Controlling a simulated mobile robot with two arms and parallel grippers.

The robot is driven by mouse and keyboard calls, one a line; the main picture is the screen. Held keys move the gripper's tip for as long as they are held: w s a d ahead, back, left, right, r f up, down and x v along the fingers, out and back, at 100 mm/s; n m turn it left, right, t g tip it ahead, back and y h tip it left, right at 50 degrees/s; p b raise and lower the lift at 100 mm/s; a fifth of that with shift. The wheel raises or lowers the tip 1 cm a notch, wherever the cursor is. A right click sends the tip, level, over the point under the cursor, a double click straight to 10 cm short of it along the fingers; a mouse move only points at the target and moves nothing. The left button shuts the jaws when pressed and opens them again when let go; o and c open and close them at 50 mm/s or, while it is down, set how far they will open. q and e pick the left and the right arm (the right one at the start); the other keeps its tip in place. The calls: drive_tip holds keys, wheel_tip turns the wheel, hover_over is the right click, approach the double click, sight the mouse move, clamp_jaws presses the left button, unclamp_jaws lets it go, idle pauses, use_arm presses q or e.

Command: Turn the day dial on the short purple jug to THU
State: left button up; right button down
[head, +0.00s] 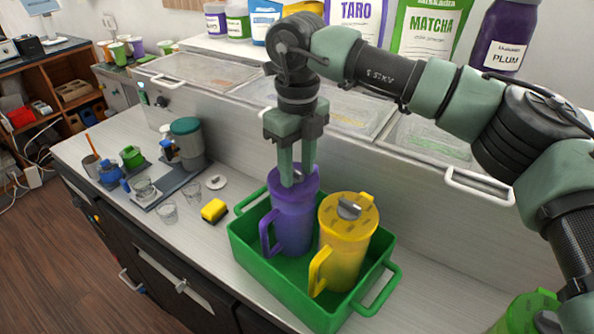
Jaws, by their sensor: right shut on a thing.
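A purple jug (292,222) with a side handle stands upright in a green tray (244,242). My right gripper (297,182) points straight down over its lid, with its fingers shut on the grey dial knob (297,179) on top. The fingers hide much of the lid, and no day lettering can be read there. A yellow jug (345,240) stands just right of the purple one in the same tray, with a grey knob on its lid. My left gripper is not in view.
A green jug (527,312) is at the lower right. Lidded bins with handles (481,188) line the back.

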sight(296, 173)
drive_tip(key=shift+n, duration=0.4)
drive_tip(key=c, duration=0.8)
unclamp_jaws()
drive_tip(key=shift+c, duration=0.2)
drive_tip(key=shift+r+b, duration=0.3)
drive_tip(key=shift+r, duration=0.2)
wheel_tip(296, 173, up, 5)
drive_tip(key=shift+a+r+b, duration=0.15)
drive_tip(key=shift+r+b, duration=0.05)
drive_tip(key=shift+b, duration=0.5)
drive_tip(key=shift+r, duration=0.7)
drive_tip(key=shift+f, duration=0.1)
